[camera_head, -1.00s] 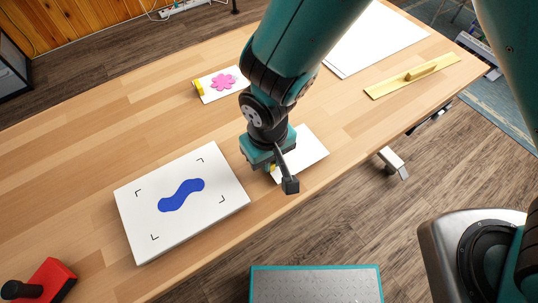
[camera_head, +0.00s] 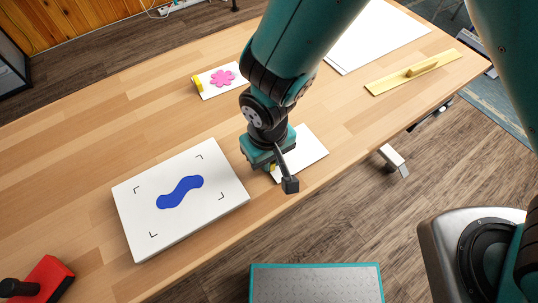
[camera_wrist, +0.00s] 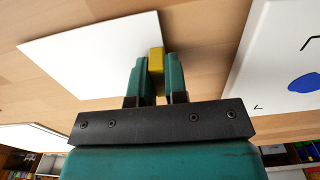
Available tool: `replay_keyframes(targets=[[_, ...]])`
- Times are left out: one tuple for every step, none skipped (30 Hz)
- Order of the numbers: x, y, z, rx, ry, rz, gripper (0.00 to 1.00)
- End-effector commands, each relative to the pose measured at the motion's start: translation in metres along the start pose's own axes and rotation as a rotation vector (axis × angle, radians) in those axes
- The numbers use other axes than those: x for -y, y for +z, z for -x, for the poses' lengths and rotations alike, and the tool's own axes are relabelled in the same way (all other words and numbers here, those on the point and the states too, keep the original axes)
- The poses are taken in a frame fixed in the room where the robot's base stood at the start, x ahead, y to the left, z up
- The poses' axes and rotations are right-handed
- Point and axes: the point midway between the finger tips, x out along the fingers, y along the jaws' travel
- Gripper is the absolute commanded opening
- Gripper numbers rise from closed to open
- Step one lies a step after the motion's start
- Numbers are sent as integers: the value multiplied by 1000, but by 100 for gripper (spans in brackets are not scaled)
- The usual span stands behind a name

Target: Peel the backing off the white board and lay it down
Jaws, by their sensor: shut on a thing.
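A flat white sheet (camera_head: 306,152) lies on the wooden table near its front edge, partly hidden by my arm. In the wrist view the white sheet (camera_wrist: 95,55) has a yellow tab (camera_wrist: 156,62) at its right edge. My gripper (camera_wrist: 155,68) is shut on that yellow tab, low over the table. In the head view my gripper (camera_head: 270,165) mostly hides the tab. A thick white board (camera_head: 215,200) with a blue wavy shape (camera_head: 180,192) and black corner marks lies flat to the left of my gripper. I cannot tell whether the sheet has separate layers.
A card with a pink flower (camera_head: 222,78) and a yellow tab (camera_head: 197,84) lies further back. A red tool (camera_head: 48,278) is at the front left.

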Motion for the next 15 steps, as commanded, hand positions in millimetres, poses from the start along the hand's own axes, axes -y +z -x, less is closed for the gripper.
replay_keyframes(targets=[[0, 0, 0, 0, 0, 0, 0], [0, 0, 0, 0, 0, 0, 0], [0, 0, 0, 0, 0, 0, 0], [0, 0, 0, 0, 0, 0, 0], [0, 0, -1, 0, 0, 0, 0], [0, 0, -2, 0, 0, 0, 0], [0, 0, -2, 0, 0, 0, 0], [0, 0, -3, 0, 0, 0, 0], [0, 0, -3, 0, 0, 0, 0], [0, 0, -3, 0, 0, 0, 0], [0, 0, -3, -1, 0, 0, 0], [0, 0, -3, -1, 0, 0, 0], [0, 0, -3, -1, 0, 0, 0], [0, 0, -3, -1, 0, 0, 16], [0, 0, -3, -1, 0, 0, 25]])
